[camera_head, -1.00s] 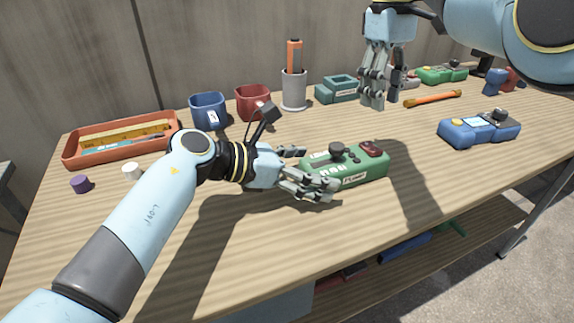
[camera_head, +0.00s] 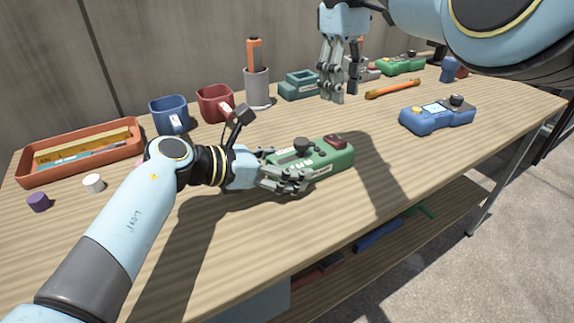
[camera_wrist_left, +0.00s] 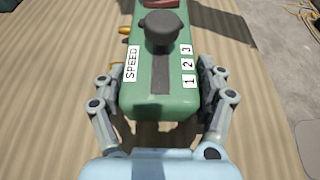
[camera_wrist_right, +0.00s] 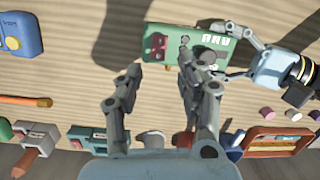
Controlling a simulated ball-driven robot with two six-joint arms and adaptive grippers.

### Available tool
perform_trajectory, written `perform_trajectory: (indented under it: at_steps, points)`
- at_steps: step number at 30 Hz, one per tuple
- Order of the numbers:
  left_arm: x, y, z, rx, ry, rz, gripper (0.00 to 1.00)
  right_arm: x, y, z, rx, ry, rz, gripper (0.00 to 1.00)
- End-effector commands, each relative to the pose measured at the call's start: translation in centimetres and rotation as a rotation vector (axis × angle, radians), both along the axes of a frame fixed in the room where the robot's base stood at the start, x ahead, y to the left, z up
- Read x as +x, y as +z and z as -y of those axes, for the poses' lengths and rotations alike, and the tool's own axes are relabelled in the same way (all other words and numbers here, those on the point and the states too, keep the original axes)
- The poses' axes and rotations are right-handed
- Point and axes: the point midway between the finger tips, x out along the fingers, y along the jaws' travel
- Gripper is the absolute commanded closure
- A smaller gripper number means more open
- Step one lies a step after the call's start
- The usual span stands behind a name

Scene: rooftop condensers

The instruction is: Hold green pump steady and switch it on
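The green pump (camera_head: 325,160) lies on the wooden table, with a dark knob and a red switch (camera_head: 335,140) at its far right end. In the left wrist view the pump (camera_wrist_left: 160,100) shows its SPEED label, slot and numbers 1, 2, 3. My left gripper (camera_head: 285,172) is closed about the pump's near end, one finger set along each side, seemingly touching. My right gripper (camera_head: 338,98) is open and empty, raised above the table behind the pump. In the right wrist view the red switch (camera_wrist_right: 157,45) lies beyond its fingers.
A blue device (camera_head: 437,117) stands to the right. Behind are a blue mug (camera_head: 168,116), a red mug (camera_head: 214,104), a grey cup (camera_head: 257,92) and a teal holder (camera_head: 299,88). An orange tray (camera_head: 80,160) is at left. The table's front is clear.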

Motion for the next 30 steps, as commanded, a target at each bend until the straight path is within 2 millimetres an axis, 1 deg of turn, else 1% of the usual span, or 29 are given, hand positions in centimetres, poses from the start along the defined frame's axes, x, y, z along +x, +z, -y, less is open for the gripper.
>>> perform_trajectory:
  at_steps: [1, 4, 5, 8, 11, 14, 17, 21, 24, 27, 30]
  points:
    - [0.0, 0.0, 0.0, 0.001, 0.000, 0.001, 0.74, 0.0, 0.0, 0.0, 0.000, 0.000, 0.000, 0.62]
    - [0.0, 0.0, 0.0, 0.000, -0.001, 0.000, 0.87, 0.0, 0.0, 0.0, 0.000, 0.000, 0.000, 0.62]
    - [0.0, 0.0, 0.0, 0.000, -0.001, 0.000, 0.87, 0.0, 0.0, 0.0, 0.000, 0.000, 0.000, 0.62]
    - [0.0, 0.0, 0.0, 0.000, -0.001, 0.000, 0.88, 0.0, 0.0, 0.0, 0.001, 0.009, -0.001, 0.73]
    - [0.0, 0.0, 0.0, 0.000, -0.001, 0.000, 0.88, 0.0, 0.0, 0.0, 0.007, 0.074, -0.007, 0.86]
    - [0.0, 0.0, 0.0, 0.000, -0.001, 0.000, 0.88, -0.2, 0.1, 0.0, 0.022, 0.226, -0.025, 0.99]
    - [0.0, 0.0, 0.0, 0.000, -0.001, 0.000, 0.88, -0.4, 0.4, 0.1, 0.047, 0.450, -0.051, 1.00]
    - [0.0, 0.0, 0.0, 0.000, -0.001, 0.000, 0.88, -0.6, 1.3, 0.1, 0.088, 0.797, -0.083, 1.00]
    - [0.0, 0.0, 0.0, 0.001, -0.001, -0.001, 0.88, -0.6, 2.1, 0.1, 0.114, 1.020, -0.099, 1.00]
    - [0.0, 0.0, 0.0, 0.001, -0.001, -0.001, 0.88, -0.5, 2.9, 0.1, 0.134, 1.201, -0.110, 1.00]
    - [0.0, 0.0, 0.0, 0.001, -0.001, -0.001, 0.88, -0.4, 3.7, 0.1, 0.146, 1.327, -0.112, 1.00]
